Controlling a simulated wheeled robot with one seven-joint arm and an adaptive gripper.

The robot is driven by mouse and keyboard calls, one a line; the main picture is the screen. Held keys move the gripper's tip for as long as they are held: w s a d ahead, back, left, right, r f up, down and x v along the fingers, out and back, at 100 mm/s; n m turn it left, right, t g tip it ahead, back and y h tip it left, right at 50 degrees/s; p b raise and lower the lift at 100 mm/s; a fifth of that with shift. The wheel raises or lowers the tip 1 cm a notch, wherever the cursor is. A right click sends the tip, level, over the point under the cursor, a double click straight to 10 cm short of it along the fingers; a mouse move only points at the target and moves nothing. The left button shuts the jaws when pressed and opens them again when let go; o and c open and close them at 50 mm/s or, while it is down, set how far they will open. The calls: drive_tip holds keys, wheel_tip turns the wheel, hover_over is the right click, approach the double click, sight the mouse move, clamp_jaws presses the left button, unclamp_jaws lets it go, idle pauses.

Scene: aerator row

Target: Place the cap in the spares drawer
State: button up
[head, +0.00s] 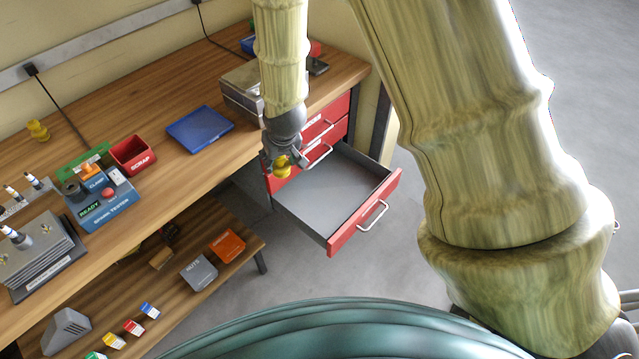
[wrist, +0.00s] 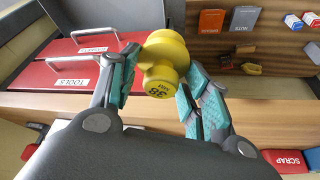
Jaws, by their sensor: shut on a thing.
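The yellow cap (head: 283,165) is held in my gripper (head: 281,164), and it also shows in the wrist view (wrist: 164,62) between the two teal-padded fingers (wrist: 157,92). It has a wide round end and a narrower end with dark "38" marking. The open drawer (head: 335,197) is pulled out from the red drawer unit and its grey inside looks empty. In the head view my gripper and the cap appear near the drawer's back left corner; their height above it is hard to judge. I cannot read a label on the open drawer's front.
Shut red drawers (head: 325,121) with handles sit above the open one. Orange (head: 228,245) and grey (head: 199,272) boxes lie on the lower shelf.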

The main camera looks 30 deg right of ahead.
drive_tip(key=w+d+f+b, duration=0.4)
drive_tip(key=d+f+b, duration=0.7)
drive_tip(key=b, duration=0.5)
drive_tip(key=m+b, duration=0.1)
drive_tip(key=b, duration=1.6)
hover_over(347, 198)
wheel_tip(347, 198, down, 20)
drive_tip(key=shift+a+f, duration=0.1)
drive_tip(key=shift+f, duration=0.15)
drive_tip(key=shift+r, duration=0.1)
drive_tip(key=o, duration=1)
